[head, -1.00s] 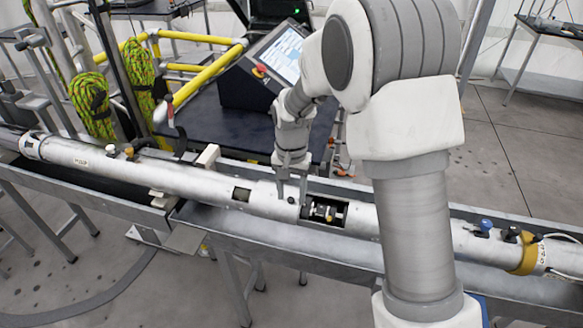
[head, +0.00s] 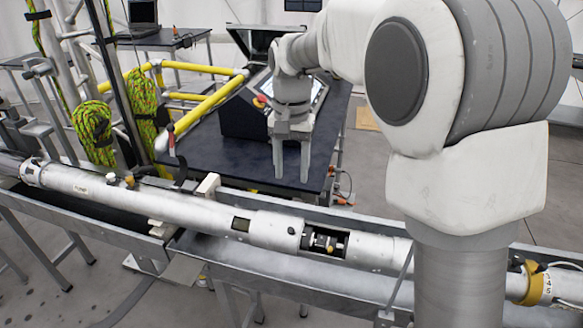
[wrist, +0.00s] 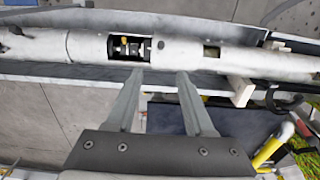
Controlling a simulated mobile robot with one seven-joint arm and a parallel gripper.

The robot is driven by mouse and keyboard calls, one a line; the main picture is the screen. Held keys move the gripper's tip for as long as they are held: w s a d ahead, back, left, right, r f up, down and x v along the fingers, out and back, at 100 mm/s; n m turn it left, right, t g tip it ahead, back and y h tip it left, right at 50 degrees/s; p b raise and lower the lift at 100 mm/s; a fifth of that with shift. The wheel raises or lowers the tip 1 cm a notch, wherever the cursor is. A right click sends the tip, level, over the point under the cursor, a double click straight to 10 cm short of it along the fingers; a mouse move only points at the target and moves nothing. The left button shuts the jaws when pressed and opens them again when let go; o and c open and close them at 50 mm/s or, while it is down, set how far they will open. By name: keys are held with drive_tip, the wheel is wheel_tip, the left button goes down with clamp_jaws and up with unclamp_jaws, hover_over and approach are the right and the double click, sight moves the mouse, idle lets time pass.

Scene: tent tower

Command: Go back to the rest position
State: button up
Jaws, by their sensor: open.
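My gripper (head: 291,180) is open and empty in the head view, its two fingers pointing down. It is above and behind the long silver tube (head: 140,197), in front of the dark table. In the wrist view, my gripper (wrist: 160,78) shows both fingers apart with nothing between them. The silver tube (wrist: 195,55) crosses the top of that view, beyond the fingertips. The tube's open window (head: 324,240) shows a mechanism with a brass-coloured part inside. My arm hides part of the tube on the right.
The tube lies in a grey metal trough (head: 215,262). Behind it stand a dark table (head: 240,152) with a screen case (head: 247,110), yellow rails (head: 205,103) and green rope bundles (head: 93,130). A white block (head: 206,187) stands at the trough's back edge.

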drive_tip(key=s+d+r+n+t, duration=0.1)
drive_tip(key=s+d+r, duration=0.25)
drive_tip(key=s, duration=0.25)
drive_tip(key=s+d+r+n+t, duration=0.1)
drive_tip(key=s+d+r+t, duration=0.1)
drive_tip(key=s+d+r, duration=0.3)
drive_tip(key=s+d+f+t, duration=0.1)
drive_tip(key=s+f, duration=0.1)
drive_tip(key=s, duration=0.4)
drive_tip(key=s+d+f+n+t, duration=0.1)
drive_tip(key=s+d+f, duration=0.1)
drive_tip(key=s, duration=0.4)
drive_tip(key=shift+s+d+f+n+t, duration=0.3)
drive_tip(key=shift+s, duration=0.05)
